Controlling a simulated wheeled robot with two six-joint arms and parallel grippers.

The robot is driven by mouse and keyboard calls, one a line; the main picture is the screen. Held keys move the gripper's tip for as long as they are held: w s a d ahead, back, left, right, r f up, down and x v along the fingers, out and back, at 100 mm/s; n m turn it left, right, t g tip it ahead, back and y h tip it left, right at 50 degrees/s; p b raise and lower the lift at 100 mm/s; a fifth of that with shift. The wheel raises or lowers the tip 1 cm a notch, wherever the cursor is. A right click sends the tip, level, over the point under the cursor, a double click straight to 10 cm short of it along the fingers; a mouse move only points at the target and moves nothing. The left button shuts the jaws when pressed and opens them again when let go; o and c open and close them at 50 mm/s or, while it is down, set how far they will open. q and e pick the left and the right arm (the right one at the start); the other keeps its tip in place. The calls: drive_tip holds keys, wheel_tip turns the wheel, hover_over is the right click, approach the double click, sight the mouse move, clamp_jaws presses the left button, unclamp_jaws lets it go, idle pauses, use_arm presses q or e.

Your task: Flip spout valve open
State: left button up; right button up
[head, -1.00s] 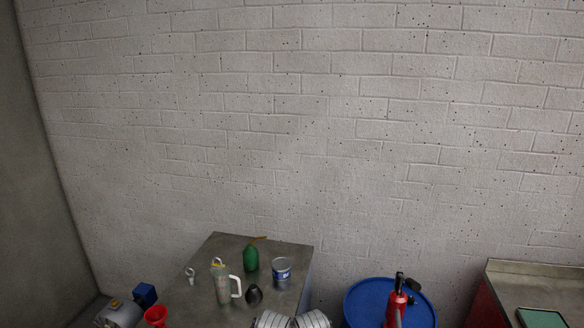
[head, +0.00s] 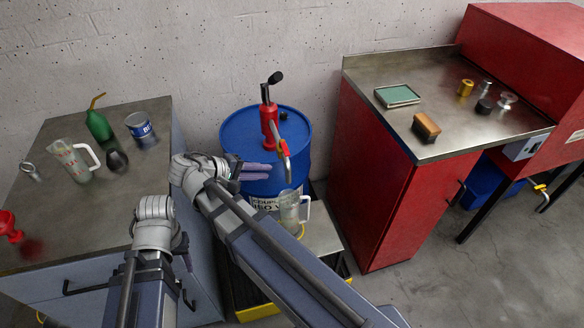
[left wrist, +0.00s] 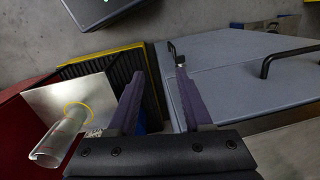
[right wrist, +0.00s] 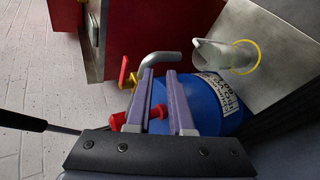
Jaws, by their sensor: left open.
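A red hand pump (head: 268,118) stands on the blue drum (head: 232,130). Its grey spout (head: 286,165) bends down at the right, with a small red lever (head: 277,133) on it. In the right wrist view the spout (right wrist: 160,58) shows past my fingertips, with the red lever (right wrist: 123,72) left of them. My right gripper (head: 271,171) is before the drum, left of the spout and apart from it; its fingers (right wrist: 160,73) have a narrow empty gap. My left gripper's fingers are hidden in the head view; its wrist view shows them (left wrist: 158,75) apart and empty.
A clear jug (head: 289,208) stands below the spout on a metal plate (head: 322,240). The left bench (head: 60,135) holds a green oiler (head: 98,125), a can (head: 140,127) and another jug (head: 72,160). A red cabinet (head: 375,190) stands right of the drum.

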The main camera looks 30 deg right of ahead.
sight(285, 150)
use_arm(q)
wheel_tip(285, 150, down, 11)
drive_tip(key=b, duration=0.8)
use_arm(e)
drive_tip(key=w+d+m+h, duration=0.1)
drive_tip(key=d+h, duration=0.2)
drive_tip(key=d, duration=0.3)
drive_tip(key=w+d+m+g+h, duration=0.1)
drive_tip(key=w+d+h, duration=0.1)
drive_tip(key=d, duration=0.4)
drive_tip(key=shift+w+r+h, duration=0.25)
drive_tip(key=shift+r+h, duration=0.05)
drive_tip(key=shift+h, duration=0.4)
clamp_jaws()
